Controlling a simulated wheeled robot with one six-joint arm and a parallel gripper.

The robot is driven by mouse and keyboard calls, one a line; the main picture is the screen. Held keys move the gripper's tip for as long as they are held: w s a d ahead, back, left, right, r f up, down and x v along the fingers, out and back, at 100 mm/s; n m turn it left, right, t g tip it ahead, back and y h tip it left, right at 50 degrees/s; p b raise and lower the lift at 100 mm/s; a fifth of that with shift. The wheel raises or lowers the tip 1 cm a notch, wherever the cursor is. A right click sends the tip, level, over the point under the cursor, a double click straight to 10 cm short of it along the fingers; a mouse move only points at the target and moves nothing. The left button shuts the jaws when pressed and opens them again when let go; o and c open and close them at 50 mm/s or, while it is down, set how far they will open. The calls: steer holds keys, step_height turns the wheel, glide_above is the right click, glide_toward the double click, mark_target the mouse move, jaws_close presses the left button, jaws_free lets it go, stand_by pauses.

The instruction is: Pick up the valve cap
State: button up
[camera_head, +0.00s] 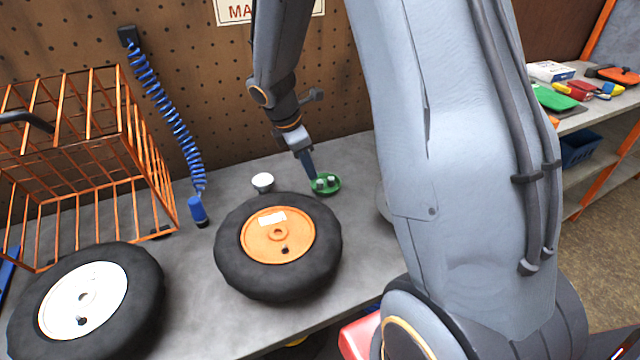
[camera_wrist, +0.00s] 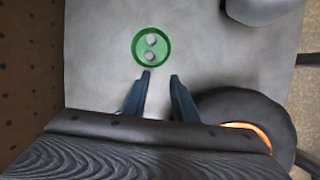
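Two small grey pieces, which look like valve caps, sit in a round green dish (camera_head: 337,187) on the grey bench, behind the orange-hubbed wheel. One valve cap (camera_head: 320,184) is at the dish's left and the other (camera_head: 330,181) at its right. In the wrist view the green dish (camera_wrist: 136,52) lies just beyond the fingertips, with an upper cap (camera_wrist: 151,39) and a lower cap (camera_wrist: 150,55). My gripper (camera_head: 311,177) is above the dish's left edge in the head view. In the wrist view my gripper (camera_wrist: 160,77) has its blue fingers apart, with nothing between them.
A tyre with an orange hub (camera_head: 278,235) lies in front of the dish. A white-topped cup (camera_head: 263,182) stands left of it. A white-hubbed wheel (camera_head: 85,297), an orange wire basket (camera_head: 140,165) and a coiled blue hose (camera_head: 170,110) are further left. A pegboard wall (camera_head: 215,75) stands behind.

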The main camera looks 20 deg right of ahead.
mark_target(320, 181)
steer(key=shift+w+d+f+n+h+p, duration=0.15)
steer(key=shift+w+d+f+n+p, duration=0.5)
steer(key=shift+f, duration=0.8)
steer(key=shift+w+d+f+n+h+p, duration=0.1)
steer(key=shift+w+d+f+n+p, duration=0.25)
steer(key=shift+d+f, duration=0.8)
steer(key=shift+w+d+f+n+h+p, duration=0.2)
steer(key=shift+w+d+f+n, duration=0.35)
steer(key=shift+f, duration=1.15)
steer(key=shift+w, duration=0.1)
jaws_close()
